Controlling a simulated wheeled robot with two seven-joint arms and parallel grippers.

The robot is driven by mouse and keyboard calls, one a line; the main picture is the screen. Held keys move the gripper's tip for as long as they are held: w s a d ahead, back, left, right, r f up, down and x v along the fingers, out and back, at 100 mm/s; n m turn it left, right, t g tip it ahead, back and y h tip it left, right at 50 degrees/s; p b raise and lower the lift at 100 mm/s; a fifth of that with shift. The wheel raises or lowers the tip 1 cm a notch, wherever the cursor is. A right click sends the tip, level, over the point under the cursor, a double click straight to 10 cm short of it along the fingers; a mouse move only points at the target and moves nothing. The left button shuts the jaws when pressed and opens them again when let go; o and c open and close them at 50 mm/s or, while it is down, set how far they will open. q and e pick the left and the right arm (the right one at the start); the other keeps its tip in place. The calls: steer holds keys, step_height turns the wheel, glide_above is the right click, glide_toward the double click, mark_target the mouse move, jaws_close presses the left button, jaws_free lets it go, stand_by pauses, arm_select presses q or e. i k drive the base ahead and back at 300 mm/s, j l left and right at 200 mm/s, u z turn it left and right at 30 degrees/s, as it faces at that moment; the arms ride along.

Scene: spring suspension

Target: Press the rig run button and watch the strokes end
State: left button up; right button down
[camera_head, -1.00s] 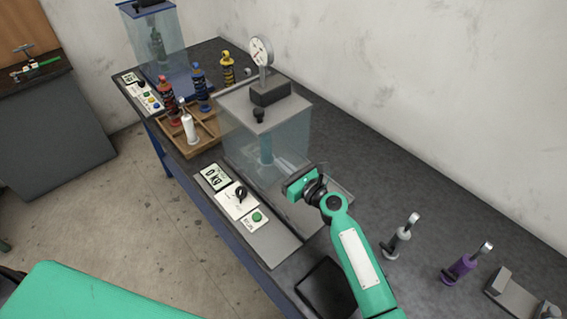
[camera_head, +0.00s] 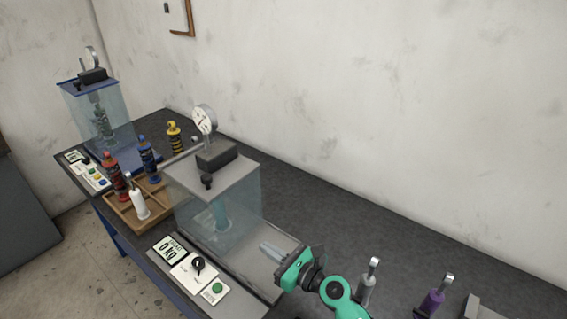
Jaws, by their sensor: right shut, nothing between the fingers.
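The near test rig has a clear-walled box with a grey top (camera_head: 215,178), a dial gauge (camera_head: 204,120) and a pale cylinder (camera_head: 221,214) inside. Its front panel carries a display reading 0 kg (camera_head: 169,249), a black knob (camera_head: 198,264) and a green button (camera_head: 217,287). My right gripper (camera_head: 268,249) is shut and empty, beside the box's lower right side, right of and apart from the green button. Its fingers point left; whether they touch the box is unclear. My left gripper is out of view.
A blue-topped rig (camera_head: 88,84) with a panel of coloured buttons (camera_head: 96,179) stands at the far left. A wooden tray (camera_head: 153,211) holds shock absorbers. A grey (camera_head: 367,287) and a purple shock absorber (camera_head: 432,300) stand at right.

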mark_target(217, 288)
steer(key=k+j, duration=0.85)
